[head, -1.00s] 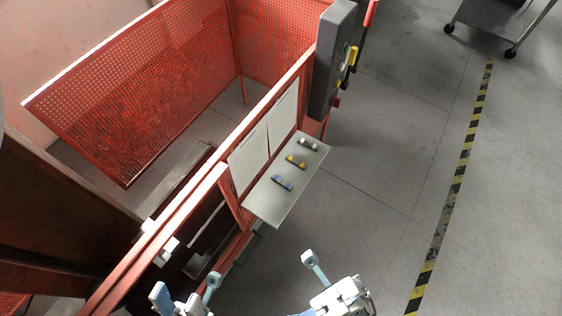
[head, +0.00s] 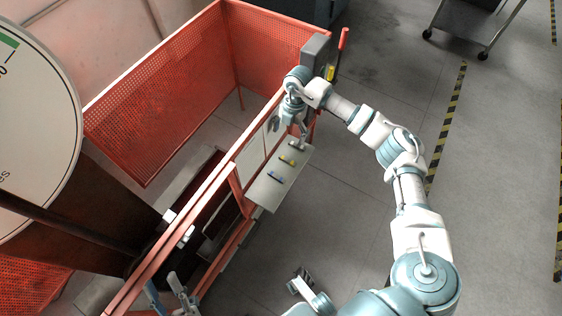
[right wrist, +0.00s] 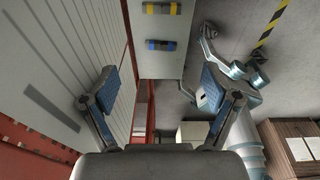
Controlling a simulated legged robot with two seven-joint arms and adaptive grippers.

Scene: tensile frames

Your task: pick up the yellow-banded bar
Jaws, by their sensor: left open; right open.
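The yellow-banded bar (head: 287,159) lies on a light shelf (head: 268,194) fixed to the side of the red frame, between two other bars. In the right wrist view the yellow-banded bar (right wrist: 162,8) shows at the top edge. My right gripper (head: 288,126) is open and empty. My left gripper (head: 168,294) is open and empty at the bottom left of the head view, partly cut off.
The red mesh frame (head: 170,105) and a grey control box (head: 316,50) border the shelf. Open floor (head: 345,215) lies right of it.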

